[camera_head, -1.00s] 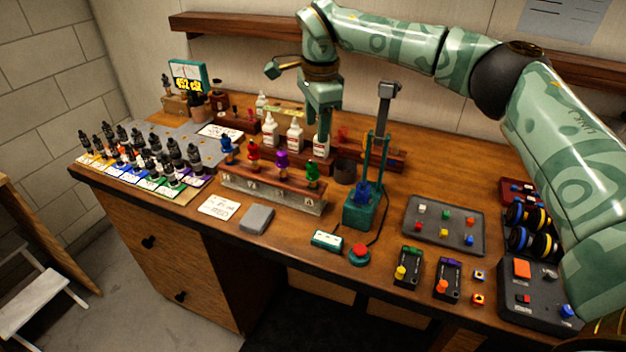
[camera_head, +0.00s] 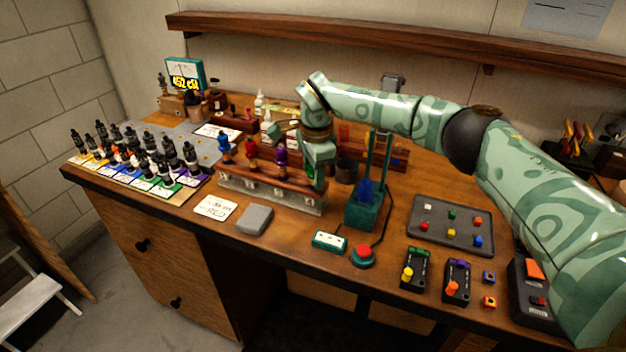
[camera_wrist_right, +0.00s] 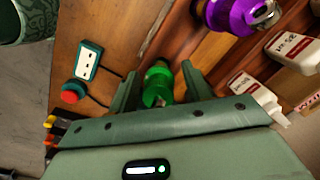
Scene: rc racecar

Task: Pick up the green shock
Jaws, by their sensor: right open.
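The green shock (camera_wrist_right: 157,88) stands in the wooden rack (camera_head: 232,178) at its right end. In the right wrist view it sits between the two fingers of my right gripper (camera_wrist_right: 162,78), with gaps visible beside it. In the head view my right gripper (camera_head: 315,180) is lowered over the right end of the rack and hides most of the green shock. The jaws are open. The purple shock (camera_head: 281,160) stands just left of the gripper, with the red shock (camera_head: 252,155) and blue shock (camera_head: 225,148) further left. My left gripper is not in view.
A teal stand (camera_head: 362,212) with uprights is close to the right of the gripper. White bottles (camera_head: 267,128) stand behind the rack. Many dark shocks (camera_head: 150,155) fill the left of the bench. A grey parts tray (camera_head: 447,243) lies at right.

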